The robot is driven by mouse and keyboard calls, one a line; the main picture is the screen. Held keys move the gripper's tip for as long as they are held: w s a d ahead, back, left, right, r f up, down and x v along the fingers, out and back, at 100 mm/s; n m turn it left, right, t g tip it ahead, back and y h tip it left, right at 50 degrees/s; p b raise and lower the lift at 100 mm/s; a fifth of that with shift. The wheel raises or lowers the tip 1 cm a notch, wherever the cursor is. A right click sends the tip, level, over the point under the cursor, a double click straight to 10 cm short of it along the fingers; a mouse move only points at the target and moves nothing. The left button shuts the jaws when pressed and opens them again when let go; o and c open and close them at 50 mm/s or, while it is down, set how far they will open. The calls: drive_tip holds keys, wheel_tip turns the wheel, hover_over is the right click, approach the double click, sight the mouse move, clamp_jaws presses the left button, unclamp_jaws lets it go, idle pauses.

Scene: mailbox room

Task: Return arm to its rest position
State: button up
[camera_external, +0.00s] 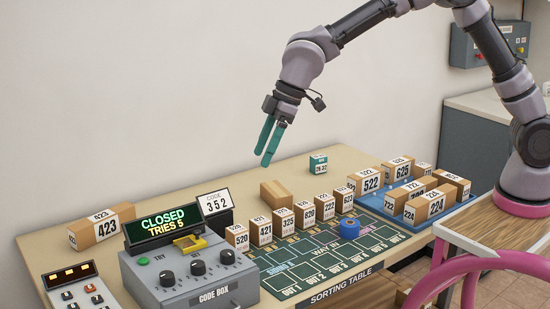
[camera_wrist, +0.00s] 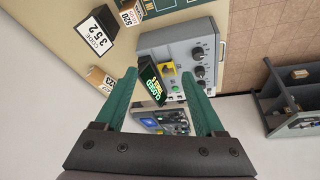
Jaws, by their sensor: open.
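My gripper (camera_external: 268,142) is open and empty, held in the air above the sorting table (camera_external: 165,204) with its teal fingers pointing down. In the wrist view my gripper (camera_wrist: 160,85) shows two teal fingers spread apart, with nothing between them except the scene beyond. My arm reaches in from the right, bent up and over the table. Its base stands at the right side.
The code box (camera_external: 205,274) reads "CLOSED TRIES 5". A card (camera_external: 214,202) reads 352. Several numbered boxes stand in a row beside a blue roll (camera_external: 349,228). A blue tray (camera_external: 379,209) holds more boxes. Box 423 (camera_external: 96,232) is left.

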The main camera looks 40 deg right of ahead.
drive_tip(key=d+r+m+t, duration=0.1)
drive_tip(key=d+r+m, duration=0.3)
drive_tip(key=d, duration=0.7)
drive_tip(key=w+d+r+m+t+h, duration=0.1)
drive_tip(key=d+r+m, duration=0.1)
drive_tip(key=d+r, duration=0.7)
drive_tip(key=d+r+m+t, duration=0.1)
drive_tip(key=d+r+m, duration=0.2)
drive_tip(key=d, duration=1)
drive_tip(key=s+d+m+t+h, duration=0.1)
drive_tip(key=s+d+m+t, duration=0.1)
drive_tip(key=s+d+m, duration=0.6)
drive_tip(key=s+d, duration=0.7)
drive_tip(key=d, duration=0.4)
drive_tip(key=shift+s+r+m, duration=0.15)
drive_tip(key=shift+m, duration=0.15)
